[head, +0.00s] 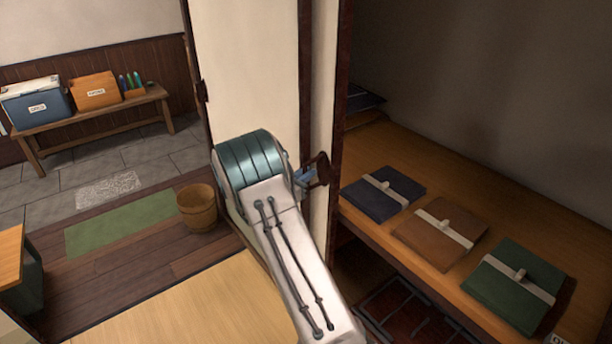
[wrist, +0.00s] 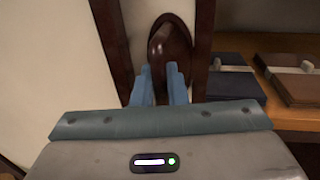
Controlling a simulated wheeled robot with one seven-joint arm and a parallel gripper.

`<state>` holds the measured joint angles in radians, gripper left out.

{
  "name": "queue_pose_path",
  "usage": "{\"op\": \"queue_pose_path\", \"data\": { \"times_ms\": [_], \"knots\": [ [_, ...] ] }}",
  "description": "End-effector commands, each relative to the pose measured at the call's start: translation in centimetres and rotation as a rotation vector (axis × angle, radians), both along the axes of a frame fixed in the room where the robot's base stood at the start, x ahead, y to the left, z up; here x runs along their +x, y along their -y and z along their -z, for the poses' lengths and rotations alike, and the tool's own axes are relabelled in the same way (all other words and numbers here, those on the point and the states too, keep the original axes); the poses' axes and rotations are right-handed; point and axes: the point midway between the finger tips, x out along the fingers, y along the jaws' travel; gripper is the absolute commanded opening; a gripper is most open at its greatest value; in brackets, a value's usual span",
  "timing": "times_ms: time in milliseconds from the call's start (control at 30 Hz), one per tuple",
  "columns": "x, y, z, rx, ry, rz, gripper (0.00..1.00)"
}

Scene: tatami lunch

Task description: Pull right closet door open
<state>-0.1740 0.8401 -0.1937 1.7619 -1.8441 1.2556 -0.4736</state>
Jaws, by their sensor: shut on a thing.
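The closet door (head: 323,95) is a cream panel with dark wood edging, beside the open part of the closet. Its dark brown handle (head: 321,169) sticks out near the right edge. The fingertips' exact contact is partly hidden in the head view by my arm.
Right of the door, a wooden closet shelf (head: 420,160) holds navy (head: 383,194), brown (head: 440,233) and green (head: 513,287) folded bundles. Left, a wooden bucket (head: 197,208) stands on the dark floor near my arm. A bench (head: 100,119) with boxes stands at the far wall.

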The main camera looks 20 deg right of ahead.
Motion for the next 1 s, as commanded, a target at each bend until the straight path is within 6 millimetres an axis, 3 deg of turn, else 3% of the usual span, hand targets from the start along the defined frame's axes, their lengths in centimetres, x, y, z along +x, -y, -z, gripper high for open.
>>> {"op": "queue_pose_path", "data": {
  "times_ms": [67, 100, 167, 433, 567, 1000],
  "knots": [
    [0.0, -0.1, 0.0, 0.003, 0.000, -0.003, 0.00],
    [0.0, -0.1, 0.0, 0.003, 0.000, -0.002, 0.18],
    [0.0, -0.1, 0.0, 0.003, 0.000, -0.001, 0.29],
    [-0.1, 0.1, 0.1, 0.003, 0.000, 0.002, 0.29],
    [-0.4, -0.8, 0.1, 0.002, 0.000, 0.000, 0.29],
    [-4.3, -9.5, 0.2, 0.002, -0.001, -0.006, 0.29]
  ]
}}
